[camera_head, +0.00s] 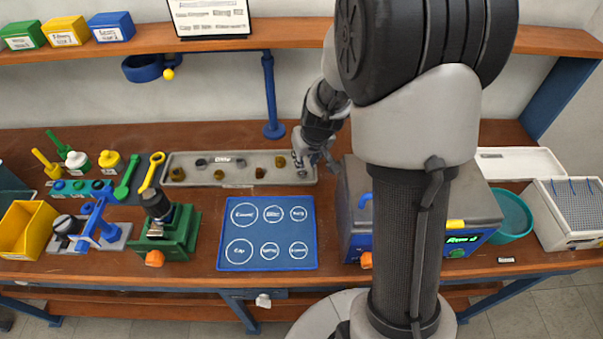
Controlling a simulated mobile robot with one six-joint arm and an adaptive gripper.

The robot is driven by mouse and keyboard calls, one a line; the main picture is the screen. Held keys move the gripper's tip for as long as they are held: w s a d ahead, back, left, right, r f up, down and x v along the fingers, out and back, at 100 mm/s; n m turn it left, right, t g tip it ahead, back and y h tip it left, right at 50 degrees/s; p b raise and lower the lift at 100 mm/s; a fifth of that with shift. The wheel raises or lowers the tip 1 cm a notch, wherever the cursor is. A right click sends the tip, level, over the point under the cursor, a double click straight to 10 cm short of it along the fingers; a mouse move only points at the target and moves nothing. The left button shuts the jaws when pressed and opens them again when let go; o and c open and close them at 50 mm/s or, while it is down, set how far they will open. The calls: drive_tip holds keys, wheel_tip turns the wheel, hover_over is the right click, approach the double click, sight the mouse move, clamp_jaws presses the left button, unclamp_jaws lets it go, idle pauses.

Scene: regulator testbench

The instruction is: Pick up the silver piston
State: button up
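A long grey parts tray (208,184) lies on the bench and holds several small brass and grey parts. A small grey-silver part (241,162) sits near the tray's middle, and a darker grey part (201,162) is at its left. The parts are too small to tell which is the silver piston. My gripper (303,166) is low over the tray's right end, right of a brass part (280,161). Its fingers are small and partly merged with the arm, so I cannot tell whether they are open or hold anything. The gripper hides the tray beneath it.
A blue mat (226,233) with white labelled circles lies in front of the tray. A green vise (178,238) and a blue stand (97,225) are at left. A grey and blue machine (352,213) stands at right, partly behind my arm. A shelf (290,36) runs above.

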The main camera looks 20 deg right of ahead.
drive_tip(key=b+x, duration=0.2)
drive_tip(key=x, duration=0.4)
drive_tip(key=shift+s, duration=0.2)
drive_tip(key=shift+r, duration=0.1)
drive_tip(key=shift+c, duration=0.5)
clamp_jaws()
